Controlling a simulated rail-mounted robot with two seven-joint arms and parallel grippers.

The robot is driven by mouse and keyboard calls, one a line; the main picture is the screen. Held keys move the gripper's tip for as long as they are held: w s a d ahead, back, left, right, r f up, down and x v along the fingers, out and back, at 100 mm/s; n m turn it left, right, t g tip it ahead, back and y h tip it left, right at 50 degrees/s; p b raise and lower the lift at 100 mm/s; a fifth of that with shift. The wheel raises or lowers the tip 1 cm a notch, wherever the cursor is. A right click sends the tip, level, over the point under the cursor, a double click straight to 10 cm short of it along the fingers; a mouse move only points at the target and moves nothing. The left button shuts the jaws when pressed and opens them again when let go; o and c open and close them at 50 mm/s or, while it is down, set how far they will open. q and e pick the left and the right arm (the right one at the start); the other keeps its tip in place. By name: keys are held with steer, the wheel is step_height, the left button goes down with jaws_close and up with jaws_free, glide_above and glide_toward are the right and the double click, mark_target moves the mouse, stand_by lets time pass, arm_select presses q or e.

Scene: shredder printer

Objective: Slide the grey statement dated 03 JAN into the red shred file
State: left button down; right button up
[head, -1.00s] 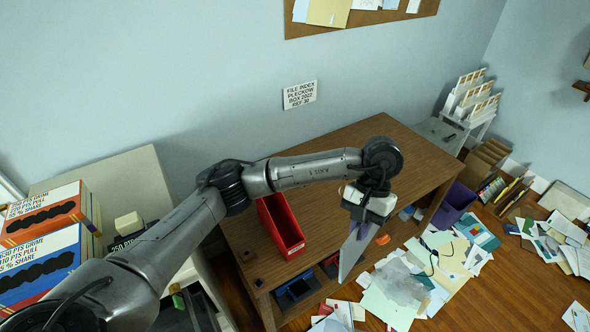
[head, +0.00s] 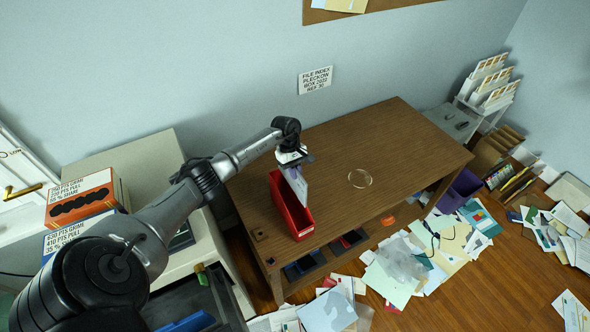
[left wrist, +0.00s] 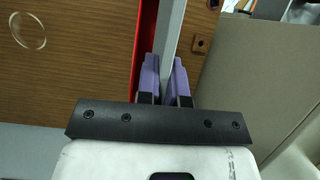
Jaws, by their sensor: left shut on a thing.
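The red shred file (head: 291,218) is an open, narrow red box standing on the brown wooden table. In the left wrist view, part of its red wall (left wrist: 145,40) shows beside the fingers. My left gripper (head: 291,164) is shut on a thin grey sheet, the statement (head: 299,186). The sheet hangs down on edge over the file's opening. In the left wrist view the purple fingers (left wrist: 165,82) pinch the grey sheet (left wrist: 172,35) between them. I cannot tell how deep its lower edge sits, and no date is readable. My right gripper is out of view.
A clear round ring (head: 360,178) lies on the table (head: 400,150) right of the file. A beige cabinet with orange and blue boxes (head: 82,197) stands at the left. Papers (head: 400,270) litter the floor in front. The table's right side is free.

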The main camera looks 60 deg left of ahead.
arm_select(q)
steer(key=shift+a, duration=0.1)
stand_by(0.3)
steer(key=b, duration=0.3)
glide_above(295, 192)
steer(key=shift+w+a+f, duration=0.1)
steer(key=shift+a+f, duration=0.05)
steer(key=shift+f, duration=1.3)
steer(key=shift+w+a+f, duration=0.1)
steer(key=shift+f, duration=1.35)
step_height(295, 192, down, 6)
steer(key=b, duration=0.6)
steer(key=shift+r+b, duration=0.15)
steer(key=shift+b, duration=0.25)
step_height(295, 192, down, 6)
steer(key=b, duration=0.7)
steer(key=shift+f+b, duration=0.25)
steer(key=shift+b, duration=0.05)
